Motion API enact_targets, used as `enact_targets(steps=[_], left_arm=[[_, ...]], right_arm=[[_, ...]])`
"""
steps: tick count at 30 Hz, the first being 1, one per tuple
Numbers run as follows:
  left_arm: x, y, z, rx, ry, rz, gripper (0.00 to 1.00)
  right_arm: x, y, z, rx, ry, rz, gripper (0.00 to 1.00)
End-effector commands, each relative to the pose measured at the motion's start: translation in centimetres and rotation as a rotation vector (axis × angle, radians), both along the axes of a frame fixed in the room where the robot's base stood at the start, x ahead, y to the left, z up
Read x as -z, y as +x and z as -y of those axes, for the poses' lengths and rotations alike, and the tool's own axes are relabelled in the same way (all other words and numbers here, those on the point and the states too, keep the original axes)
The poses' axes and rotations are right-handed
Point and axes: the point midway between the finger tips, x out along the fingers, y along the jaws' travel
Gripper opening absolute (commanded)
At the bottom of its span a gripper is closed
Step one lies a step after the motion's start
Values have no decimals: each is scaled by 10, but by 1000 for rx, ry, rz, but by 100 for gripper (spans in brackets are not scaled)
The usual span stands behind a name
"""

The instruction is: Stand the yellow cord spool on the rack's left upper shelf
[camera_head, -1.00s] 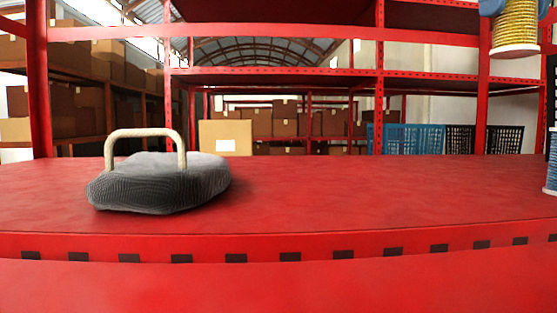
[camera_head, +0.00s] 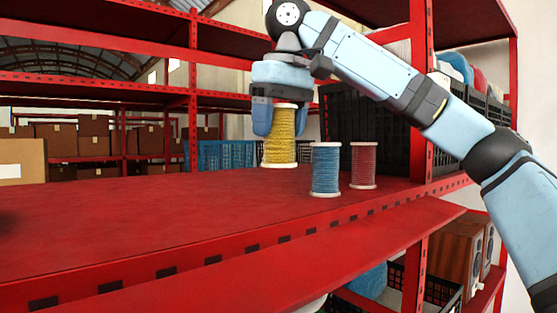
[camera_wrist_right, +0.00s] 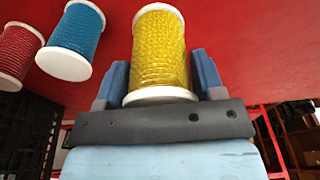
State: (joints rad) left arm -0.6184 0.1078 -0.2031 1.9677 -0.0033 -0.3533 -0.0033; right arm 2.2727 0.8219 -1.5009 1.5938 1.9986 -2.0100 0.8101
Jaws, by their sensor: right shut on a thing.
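The yellow cord spool (camera_head: 281,136), with pale end discs, is upright in my right gripper (camera_head: 278,120) in the head view. The gripper comes down from above, its blue fingers on either side of the spool. In the right wrist view the yellow spool (camera_wrist_right: 160,50) sits between the two fingers (camera_wrist_right: 161,80). The spool is over the red upper shelf (camera_head: 150,215); whether its base touches the shelf I cannot tell. My left gripper is not in view.
A blue spool (camera_head: 326,168) and a red spool (camera_head: 363,165) stand on the shelf to the right of the yellow one. A red rack post (camera_head: 418,100) rises at the right. The shelf's middle is clear. Dark and blue crates show behind.

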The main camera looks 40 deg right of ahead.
Motion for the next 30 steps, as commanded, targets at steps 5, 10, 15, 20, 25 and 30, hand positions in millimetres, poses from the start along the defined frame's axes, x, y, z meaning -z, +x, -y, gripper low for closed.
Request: enact_targets(steps=[5, 10, 15, 20, 25, 30], left_arm=[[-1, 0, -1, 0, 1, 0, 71], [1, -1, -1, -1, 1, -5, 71], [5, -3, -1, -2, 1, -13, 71], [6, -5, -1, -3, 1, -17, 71], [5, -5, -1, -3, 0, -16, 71], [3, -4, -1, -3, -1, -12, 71]], right_arm=[[21, 0, 0, -1, 1, -1, 36], [32, 0, 0, 1, 1, -1, 36], [54, 0, 0, -1, 1, -2, 36], [60, 0, 0, 1, 1, 0, 36], [60, 0, 0, 1, 1, 0, 36], [62, 0, 0, 1, 0, 0, 71]])
